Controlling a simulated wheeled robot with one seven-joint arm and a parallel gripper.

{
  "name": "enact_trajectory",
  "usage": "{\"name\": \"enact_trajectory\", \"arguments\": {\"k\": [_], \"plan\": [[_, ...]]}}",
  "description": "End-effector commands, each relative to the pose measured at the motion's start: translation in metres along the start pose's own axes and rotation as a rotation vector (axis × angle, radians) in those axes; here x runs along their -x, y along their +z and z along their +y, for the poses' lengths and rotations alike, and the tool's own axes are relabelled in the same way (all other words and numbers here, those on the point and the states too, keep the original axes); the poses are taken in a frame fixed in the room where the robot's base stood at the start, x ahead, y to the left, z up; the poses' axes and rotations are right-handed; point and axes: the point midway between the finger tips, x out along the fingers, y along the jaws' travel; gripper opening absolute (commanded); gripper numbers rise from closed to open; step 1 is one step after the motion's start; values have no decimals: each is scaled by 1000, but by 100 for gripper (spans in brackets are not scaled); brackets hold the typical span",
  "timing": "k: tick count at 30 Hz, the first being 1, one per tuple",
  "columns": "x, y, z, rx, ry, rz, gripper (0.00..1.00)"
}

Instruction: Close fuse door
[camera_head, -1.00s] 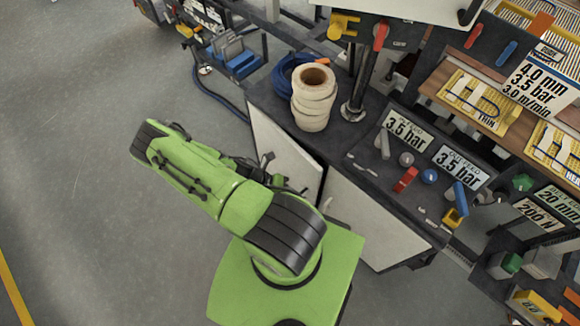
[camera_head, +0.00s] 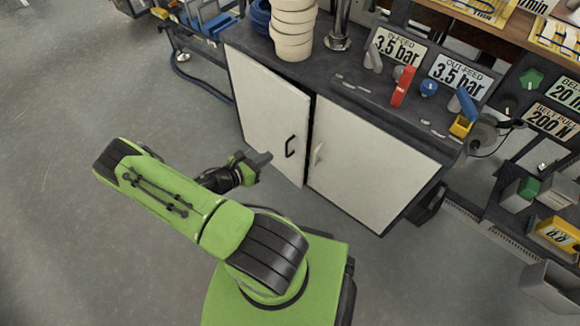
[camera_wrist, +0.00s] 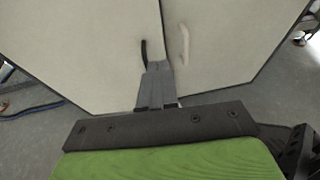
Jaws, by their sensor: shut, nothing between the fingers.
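Two white cabinet doors stand side by side under the dark worktop. The left door (camera_head: 262,105) has a black handle (camera_head: 290,147), and the right door (camera_head: 365,155) has a pale handle (camera_head: 318,154). A dark gap shows between them, widest near the top; I cannot tell which is labelled fuse. My gripper (camera_head: 262,159) is shut and empty, in front of the left door's lower part, left of the black handle. I cannot tell whether the fingertips touch.
Tape rolls (camera_head: 293,28) and coloured levers, such as the red one (camera_head: 403,87), stand on the worktop (camera_head: 350,85). A blue hose (camera_head: 205,82) hangs left of the cabinet. The floor (camera_head: 80,90) at left is clear.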

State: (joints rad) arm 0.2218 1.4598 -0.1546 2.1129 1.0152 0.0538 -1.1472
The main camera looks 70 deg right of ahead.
Motion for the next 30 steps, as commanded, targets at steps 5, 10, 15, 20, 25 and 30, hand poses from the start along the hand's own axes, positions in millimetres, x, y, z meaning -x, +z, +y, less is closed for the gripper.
{"name": "enact_trajectory", "arguments": {"k": [5, 10, 15, 20, 25, 30], "plan": [[-9, 2, 5, -47, 17, -25, 0], [-42, 2, 4, -46, 12, -24, 0], [-79, 3, 5, -46, 14, -24, 0], [-113, 7, 5, -48, 13, -24, 0], [-134, 16, 6, -45, 15, -23, 0], [-140, 19, 6, -42, 18, -23, 0]]}}
